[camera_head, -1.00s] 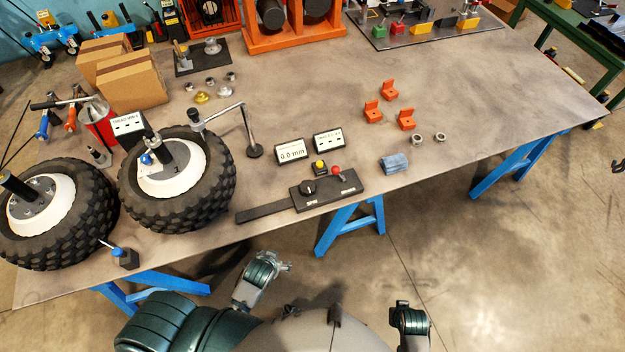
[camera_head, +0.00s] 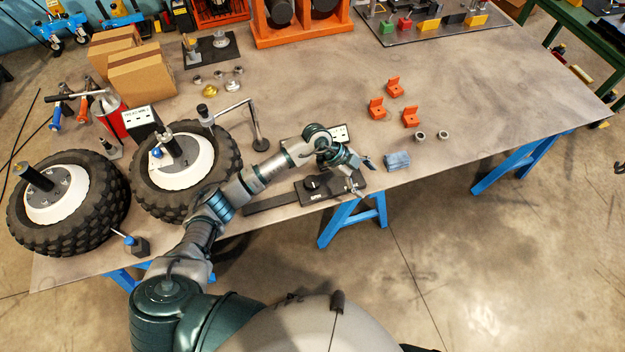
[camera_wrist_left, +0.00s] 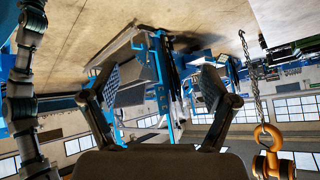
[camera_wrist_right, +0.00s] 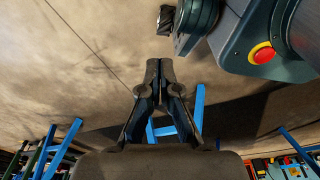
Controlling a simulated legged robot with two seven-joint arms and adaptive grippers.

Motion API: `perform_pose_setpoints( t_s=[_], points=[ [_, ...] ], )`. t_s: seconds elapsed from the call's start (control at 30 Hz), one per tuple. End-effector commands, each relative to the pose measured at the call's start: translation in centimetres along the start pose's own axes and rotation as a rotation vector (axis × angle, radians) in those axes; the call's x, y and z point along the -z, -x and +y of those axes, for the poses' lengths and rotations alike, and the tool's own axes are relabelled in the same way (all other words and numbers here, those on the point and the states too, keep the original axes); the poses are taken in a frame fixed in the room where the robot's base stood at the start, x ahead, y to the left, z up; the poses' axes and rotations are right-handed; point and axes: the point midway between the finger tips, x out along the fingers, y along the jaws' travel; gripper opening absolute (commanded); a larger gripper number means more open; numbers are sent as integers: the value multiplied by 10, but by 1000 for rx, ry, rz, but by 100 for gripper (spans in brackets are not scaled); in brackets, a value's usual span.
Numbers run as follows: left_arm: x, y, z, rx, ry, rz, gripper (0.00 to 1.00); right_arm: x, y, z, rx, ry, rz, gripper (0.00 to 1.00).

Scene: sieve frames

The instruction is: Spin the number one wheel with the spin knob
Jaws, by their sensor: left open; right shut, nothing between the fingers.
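The black control box (camera_head: 349,184) lies near the table's front edge, partly hidden by my left arm. Its black spin knob (camera_head: 311,184) shows below my left forearm. My left gripper (camera_head: 362,176) is open above the right end of the box, to the right of the knob; nothing shows between its fingers in the left wrist view (camera_wrist_left: 158,85). My right gripper (camera_wrist_right: 160,68) is shut and empty over the floor.
A dark bar (camera_head: 270,203) runs left from the box. A bent metal arm on a stand (camera_head: 260,144) rises behind my forearm. Orange brackets (camera_head: 410,117) stand further right. The table's right side is mostly clear.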

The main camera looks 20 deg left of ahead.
Motion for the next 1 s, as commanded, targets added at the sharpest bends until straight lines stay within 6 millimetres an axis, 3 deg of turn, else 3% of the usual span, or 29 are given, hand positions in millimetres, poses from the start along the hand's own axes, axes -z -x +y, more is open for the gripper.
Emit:
perform_pose_setpoints(
  t_s=[0.03,0.13,0.23,0.37,0.57,1.0],
  points=[
    [-33,19,-7,-40,60,-172,86,-16,-7,-1,0,2,-12,0],
    [-88,63,-13,-80,212,-479,86,-44,-16,-2,1,5,-25,0],
    [-118,101,-16,-78,331,-680,86,-60,-20,-1,2,7,-30,0],
    [-133,122,-15,-69,404,-788,86,-70,-22,-1,2,9,-33,0],
    [-151,104,-9,-73,411,-796,86,-69,-18,-1,2,9,-33,0],
    [-220,31,13,-73,408,-791,86,-68,-11,0,2,9,-35,0]
  ],
)
